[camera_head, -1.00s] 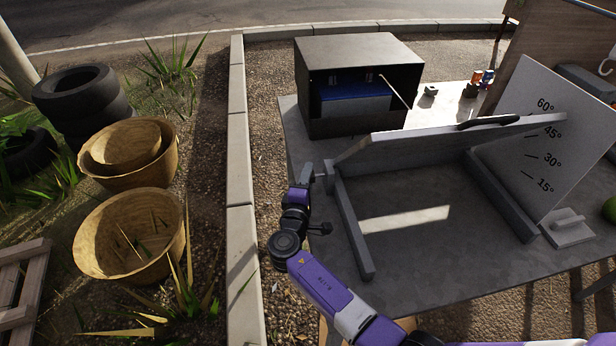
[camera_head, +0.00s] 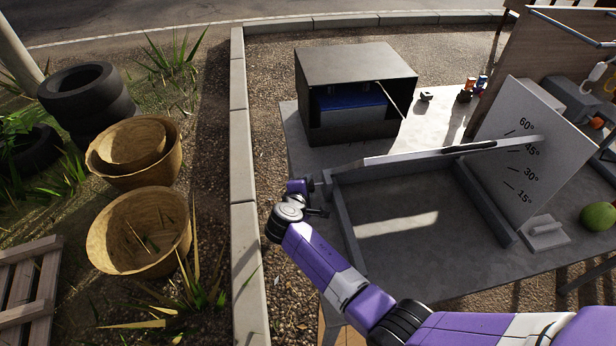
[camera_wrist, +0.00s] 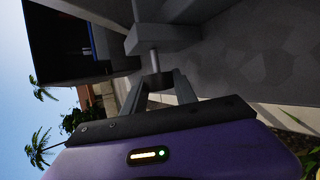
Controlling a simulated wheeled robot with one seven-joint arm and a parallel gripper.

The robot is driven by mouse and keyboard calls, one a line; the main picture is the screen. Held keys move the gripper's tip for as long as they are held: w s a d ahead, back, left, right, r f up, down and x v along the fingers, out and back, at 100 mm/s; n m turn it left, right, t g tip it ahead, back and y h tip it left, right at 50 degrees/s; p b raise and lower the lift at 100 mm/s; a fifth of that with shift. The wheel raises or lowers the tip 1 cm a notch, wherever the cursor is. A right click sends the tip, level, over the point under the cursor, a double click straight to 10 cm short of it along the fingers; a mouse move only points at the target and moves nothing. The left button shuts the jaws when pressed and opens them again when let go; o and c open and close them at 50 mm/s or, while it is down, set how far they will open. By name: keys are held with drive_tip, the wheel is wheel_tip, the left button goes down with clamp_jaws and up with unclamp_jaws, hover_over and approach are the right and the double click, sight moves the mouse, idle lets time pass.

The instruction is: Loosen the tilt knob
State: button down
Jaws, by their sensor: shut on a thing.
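The tilt frame (camera_head: 352,238) stands on the grey table, with its upper board (camera_head: 400,158) raised at an angle beside a white angle plate (camera_head: 518,165). The board's far end is near the 45° and 60° marks. My gripper (camera_head: 311,185) is at the frame's left hinge corner. In the wrist view, my gripper (camera_wrist: 160,88) has its two fingers on either side of the dark tilt knob (camera_wrist: 155,80), shut on it. The knob sits on a shaft that runs into a grey block. In the head view the knob is mostly hidden by my gripper.
A dark open-fronted box (camera_head: 355,92) with a blue thing inside stands behind the frame. A green melon (camera_head: 598,217) lies at the table's right. Woven baskets (camera_head: 140,232) and tyres (camera_head: 88,92) stand on the ground at left, beyond a stone curb (camera_head: 243,190).

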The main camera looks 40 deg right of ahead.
drive_tip(key=n+g+y, duration=0.1)
drive_tip(key=g+y, duration=0.2)
drive_tip(key=g, duration=0.1)
drive_tip(key=shift+w+r, duration=0.1)
drive_tip(key=shift+n+g+y+b, duration=0.35)
drive_tip(key=shift+n+g+y, duration=0.35)
drive_tip(key=shift+g+y, duration=0.9)
drive_tip(key=c, duration=1)
unclamp_jaws()
drive_tip(key=v, duration=0.7)
drive_tip(key=shift+a+r+b, duration=0.2)
drive_tip(key=shift+b, duration=0.1)
